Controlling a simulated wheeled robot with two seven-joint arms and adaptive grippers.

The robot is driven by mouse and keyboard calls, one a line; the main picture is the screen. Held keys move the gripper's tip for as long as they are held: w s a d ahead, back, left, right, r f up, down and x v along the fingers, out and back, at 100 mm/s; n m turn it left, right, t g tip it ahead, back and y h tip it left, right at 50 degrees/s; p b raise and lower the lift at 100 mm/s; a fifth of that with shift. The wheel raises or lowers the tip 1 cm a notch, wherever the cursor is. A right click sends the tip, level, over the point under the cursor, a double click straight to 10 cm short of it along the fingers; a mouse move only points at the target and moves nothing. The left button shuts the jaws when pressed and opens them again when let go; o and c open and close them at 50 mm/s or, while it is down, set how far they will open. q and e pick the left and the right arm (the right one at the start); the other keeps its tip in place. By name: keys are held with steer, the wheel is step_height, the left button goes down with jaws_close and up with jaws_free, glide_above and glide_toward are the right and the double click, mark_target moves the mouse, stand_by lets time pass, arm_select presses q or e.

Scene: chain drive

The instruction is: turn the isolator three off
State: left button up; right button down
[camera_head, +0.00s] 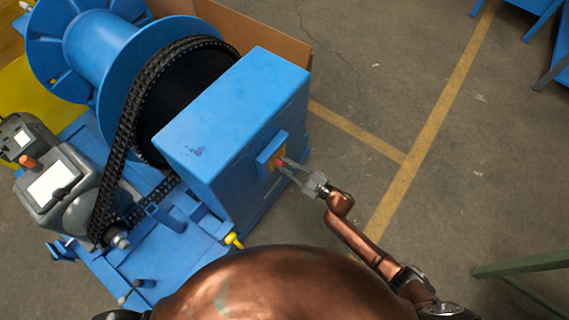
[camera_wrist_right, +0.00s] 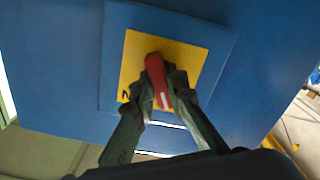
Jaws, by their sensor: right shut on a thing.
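The isolator is a red handle (camera_wrist_right: 157,82) on a yellow plate (camera_wrist_right: 196,62), fixed to the side of a blue cabinet (camera_head: 232,120). In the right wrist view the handle stands nearly upright, leaning slightly, with a white mark near its lower end. My right gripper (camera_wrist_right: 161,90) is shut on the handle, one finger on each side of it. In the head view, the right gripper (camera_head: 283,163) reaches the cabinet's side from the right, and the red handle (camera_head: 281,162) shows small between its fingertips. My left gripper is in neither view.
A blue drum (camera_head: 97,45) with a black chain (camera_head: 125,130) stands left of the cabinet, beside a grey motor (camera_head: 62,185). A yellow knob (camera_head: 233,240) is low at the cabinet's front. Floor right of the cabinet is clear; a green rail (camera_head: 525,263) is at lower right.

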steer(key=shift+f+n, duration=0.1)
steer(key=shift+n, duration=1.4)
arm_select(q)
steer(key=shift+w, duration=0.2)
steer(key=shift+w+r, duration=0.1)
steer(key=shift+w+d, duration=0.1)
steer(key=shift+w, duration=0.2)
arm_select(e)
steer(key=c, duration=2.3)
jaws_free()
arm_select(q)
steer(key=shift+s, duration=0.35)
arm_select(e)
steer(key=o, duration=0.4)
steer(key=shift+c, duration=0.2)
